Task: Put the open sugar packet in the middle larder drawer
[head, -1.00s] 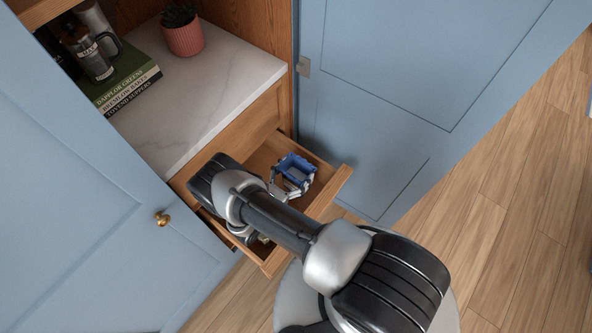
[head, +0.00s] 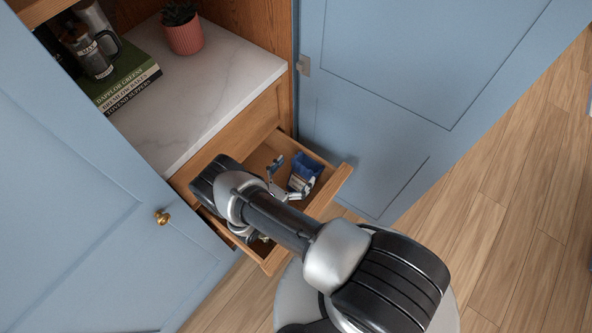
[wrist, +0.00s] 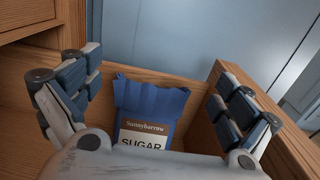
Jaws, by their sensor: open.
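The blue sugar packet (head: 304,174) is inside the pulled-out wooden drawer (head: 335,185), near its right end. In the wrist view the packet (wrist: 150,115) stands about upright, its crumpled top edge up and its "Sunnybarrow SUGAR" label facing me. My gripper (head: 290,178) is open at the drawer. In the wrist view its two fingers (wrist: 160,95) are spread wide to the left and right of the packet, with gaps on both sides. The packet's lower part is hidden behind my gripper's body.
Blue doors stand open at left (head: 80,190) and right (head: 400,70). My arm covers much of the drawer's left part.

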